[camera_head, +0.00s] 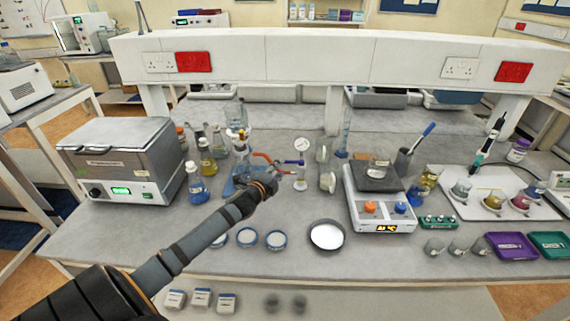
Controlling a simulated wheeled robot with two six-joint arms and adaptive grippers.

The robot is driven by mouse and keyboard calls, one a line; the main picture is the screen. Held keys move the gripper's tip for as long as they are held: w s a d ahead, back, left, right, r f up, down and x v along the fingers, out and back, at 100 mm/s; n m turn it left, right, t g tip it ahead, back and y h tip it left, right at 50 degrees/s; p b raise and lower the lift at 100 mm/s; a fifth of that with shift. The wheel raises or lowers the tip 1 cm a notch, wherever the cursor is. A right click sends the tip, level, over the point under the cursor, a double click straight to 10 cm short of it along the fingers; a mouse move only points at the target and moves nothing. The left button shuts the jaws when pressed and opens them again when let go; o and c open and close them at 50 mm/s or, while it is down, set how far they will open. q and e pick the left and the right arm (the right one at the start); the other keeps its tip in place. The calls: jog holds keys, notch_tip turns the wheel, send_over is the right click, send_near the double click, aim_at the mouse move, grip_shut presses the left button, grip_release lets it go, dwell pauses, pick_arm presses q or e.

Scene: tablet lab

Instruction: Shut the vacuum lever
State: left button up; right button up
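A small white stand (300,183) with a purple piece (294,162) on top is at the middle of the bench, below a round white gauge (302,143). The purple piece looks like the vacuum lever, but it is too small to be sure or to tell its position. Red tubing (262,155) runs to its left. My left gripper (275,177) is just left of the stand, over the bench. Its fingers are small and blend with the tubing, so I cannot tell whether they are open or touching the lever. My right gripper is not in view.
Flasks with yellow (207,163) and blue (197,188) liquid and a grey bath (120,160) stand to the left. A round dish of white powder (326,236) lies in front. A white shelf (330,55) spans the back.

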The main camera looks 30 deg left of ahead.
aim_at(286, 162)
pick_arm(q)
jog(key=x, duration=0.4)
jog(key=shift+w, duration=0.25)
jog(key=shift+w+p, duration=0.3)
jog(key=shift+w, duration=0.15)
jog(key=shift+f, duration=0.15)
grip_shut()
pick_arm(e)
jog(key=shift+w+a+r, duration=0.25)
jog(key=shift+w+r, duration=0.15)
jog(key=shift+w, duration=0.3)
